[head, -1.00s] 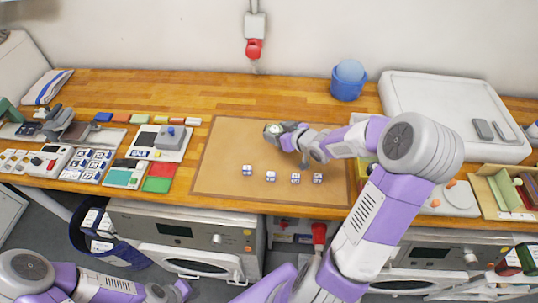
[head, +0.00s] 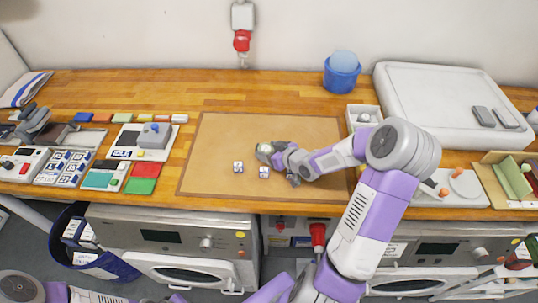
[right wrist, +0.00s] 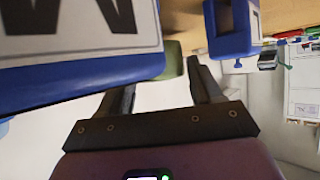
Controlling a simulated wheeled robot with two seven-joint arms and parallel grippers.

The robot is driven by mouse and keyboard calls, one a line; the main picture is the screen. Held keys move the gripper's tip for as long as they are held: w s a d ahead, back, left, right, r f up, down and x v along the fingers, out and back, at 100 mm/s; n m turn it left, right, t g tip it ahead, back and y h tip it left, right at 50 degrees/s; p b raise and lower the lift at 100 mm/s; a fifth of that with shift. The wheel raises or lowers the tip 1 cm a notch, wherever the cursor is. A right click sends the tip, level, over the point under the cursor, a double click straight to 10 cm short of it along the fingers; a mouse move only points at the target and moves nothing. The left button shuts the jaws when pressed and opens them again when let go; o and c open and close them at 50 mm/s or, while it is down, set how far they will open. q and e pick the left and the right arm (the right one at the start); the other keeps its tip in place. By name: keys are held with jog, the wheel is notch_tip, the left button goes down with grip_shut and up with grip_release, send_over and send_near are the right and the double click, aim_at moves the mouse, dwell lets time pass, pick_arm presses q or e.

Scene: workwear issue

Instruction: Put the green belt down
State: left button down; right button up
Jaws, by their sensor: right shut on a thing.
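My right gripper (head: 270,151) is over the brown mat (head: 218,132) in the middle of the bench. It is shut on the green belt (head: 263,148), of which only a small pale green bit shows at the fingertips. In the right wrist view the green belt (right wrist: 173,60) is at the fingers, partly hidden by a big blue size marker (right wrist: 85,78) close to the camera. Two small blue-and-white markers (head: 264,172) (head: 238,167) show just in front of the gripper; the arm covers the mat to the right. I cannot tell whether the belt touches the mat. My left gripper is out of view.
Left of the mat are a grey label device (head: 155,135), coloured cards (head: 140,186) and a keypad (head: 66,167). Behind right stand a blue bucket (head: 341,77) and a white lidded box (head: 440,90). The mat's left part is clear.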

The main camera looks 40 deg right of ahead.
jog(key=shift+f, duration=0.4)
jog(key=shift+f, duration=0.1)
jog(key=o, duration=0.8)
jog(key=shift+f, duration=0.1)
jog(key=shift+o, duration=0.2)
